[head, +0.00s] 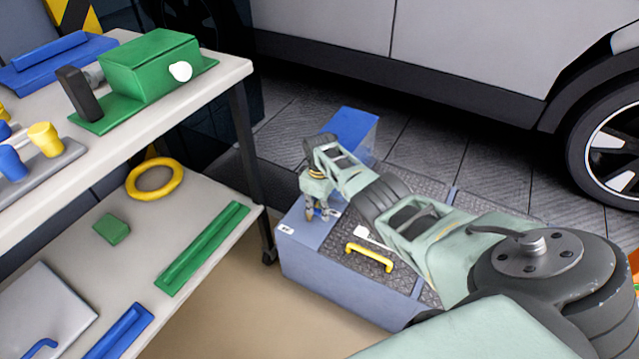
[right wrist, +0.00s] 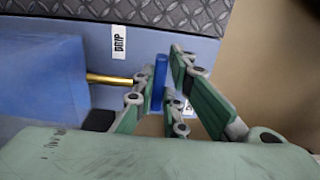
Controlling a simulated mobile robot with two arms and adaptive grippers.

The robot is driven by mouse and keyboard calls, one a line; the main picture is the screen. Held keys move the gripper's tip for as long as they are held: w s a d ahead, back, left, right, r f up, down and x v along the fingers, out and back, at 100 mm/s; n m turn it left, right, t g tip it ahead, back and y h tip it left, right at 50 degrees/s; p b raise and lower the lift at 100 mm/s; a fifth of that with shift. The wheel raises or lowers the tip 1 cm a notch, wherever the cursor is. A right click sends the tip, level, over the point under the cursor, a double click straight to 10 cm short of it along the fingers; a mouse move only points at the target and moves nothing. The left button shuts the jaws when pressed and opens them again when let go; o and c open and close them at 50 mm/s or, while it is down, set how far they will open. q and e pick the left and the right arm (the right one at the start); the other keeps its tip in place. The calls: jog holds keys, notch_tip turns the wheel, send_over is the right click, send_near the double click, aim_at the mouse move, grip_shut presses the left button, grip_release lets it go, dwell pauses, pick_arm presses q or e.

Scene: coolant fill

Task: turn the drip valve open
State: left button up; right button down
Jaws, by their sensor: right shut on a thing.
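The drip valve shows in the right wrist view as a brass stem (right wrist: 108,79) ending in a flat blue handle (right wrist: 159,75). A white label reading DRIP (right wrist: 119,42) is on the blue-grey surface near it. My right gripper (right wrist: 166,78) is shut on the blue handle, with a finger on each side. In the head view my right gripper (head: 319,212) points down at the left end of the low blue-grey cabinet (head: 335,290). There the handle is mostly hidden by the fingers. My left gripper is not in view.
A blue box (head: 355,128) stands at the cabinet's far end. A yellow handle (head: 370,256) is on its dark textured top. A two-level bench (head: 225,75) with a green unit (head: 150,68) is at left. A car (head: 440,50) stands behind.

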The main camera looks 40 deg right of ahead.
aim_at(320, 211)
jog(key=c, duration=1.8)
grip_release()
notch_tip(320, 211, up, 12)
jog(key=shift+f, duration=0.1)
